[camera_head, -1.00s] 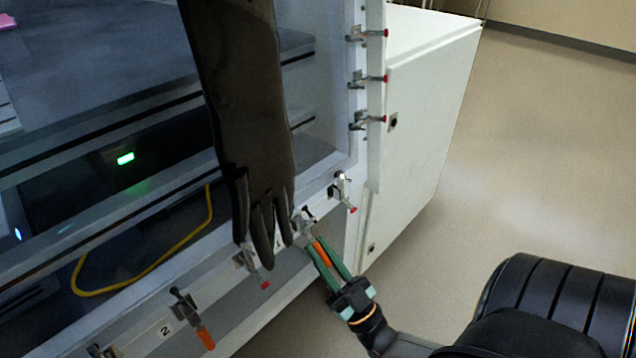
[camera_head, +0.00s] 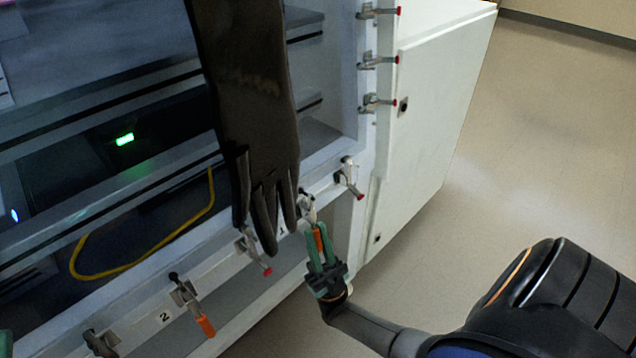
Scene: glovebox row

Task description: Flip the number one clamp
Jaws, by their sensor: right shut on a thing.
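The number one clamp (camera_head: 308,206) is on the white lower rail, just right of a label reading 1 (camera_head: 283,230). Its orange handle (camera_head: 319,239) points down and slightly right. My right gripper (camera_head: 319,243) has its green fingers on either side of the handle and is shut on it. The fingers partly cover the handle. A green sliver (camera_head: 5,343) at the lower left edge looks like part of my left gripper; its jaws cannot be made out.
A black glove (camera_head: 250,110) hangs just left of the clamp, its fingers close to it. A red-tipped clamp (camera_head: 350,178) is to the right. The number two clamp (camera_head: 190,301), also orange-handled, is lower left. Open floor (camera_head: 540,150) lies to the right.

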